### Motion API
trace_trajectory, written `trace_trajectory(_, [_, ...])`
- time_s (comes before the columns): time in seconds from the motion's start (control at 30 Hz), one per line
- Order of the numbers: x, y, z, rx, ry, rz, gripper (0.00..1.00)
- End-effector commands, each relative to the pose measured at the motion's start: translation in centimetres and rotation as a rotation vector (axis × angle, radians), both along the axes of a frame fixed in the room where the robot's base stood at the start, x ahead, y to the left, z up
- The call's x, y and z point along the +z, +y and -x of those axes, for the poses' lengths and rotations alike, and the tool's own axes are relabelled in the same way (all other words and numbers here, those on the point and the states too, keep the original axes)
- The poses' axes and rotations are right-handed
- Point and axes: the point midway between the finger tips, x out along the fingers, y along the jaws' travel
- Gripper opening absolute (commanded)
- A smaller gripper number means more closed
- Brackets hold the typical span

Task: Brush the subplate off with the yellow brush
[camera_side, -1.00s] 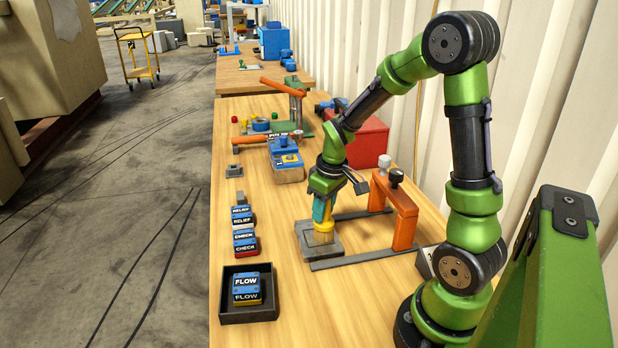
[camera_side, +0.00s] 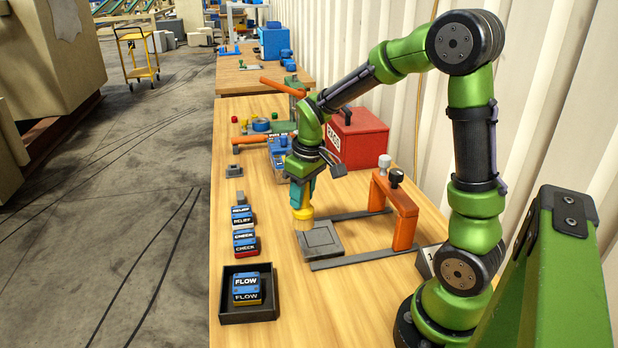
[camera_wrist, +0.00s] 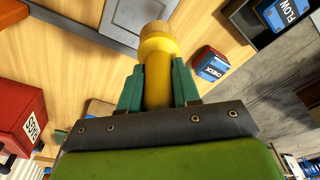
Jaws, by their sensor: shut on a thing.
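The subplate (camera_side: 322,241) is a flat grey square block lying on the wooden bench in the side view, between two dark rails. The yellow brush (camera_side: 304,213) is upright with its pale bristles down, at the subplate's back left corner. I cannot tell whether the bristles touch it. My gripper (camera_side: 302,196) is shut on the brush handle. In the wrist view, its teal fingers (camera_wrist: 157,88) clamp the yellow brush (camera_wrist: 155,54) from both sides. A grey surface, probably the subplate (camera_wrist: 120,14), shows partly behind the bristles.
An orange clamp frame (camera_side: 404,218) stands right of the subplate. A red box (camera_side: 357,138) and a blue valve block (camera_side: 276,155) stand farther back.

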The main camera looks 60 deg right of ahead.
Motion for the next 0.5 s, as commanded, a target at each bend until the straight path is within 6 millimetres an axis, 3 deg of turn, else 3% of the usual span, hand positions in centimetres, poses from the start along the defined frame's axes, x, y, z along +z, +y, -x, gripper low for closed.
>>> trace_trajectory(0.3, [2.9,0.0,0.0,0.000,-0.002,0.000,0.00])
trace_trajectory(0.5, [3.6,0.0,0.0,-0.001,-0.001,0.000,0.00])
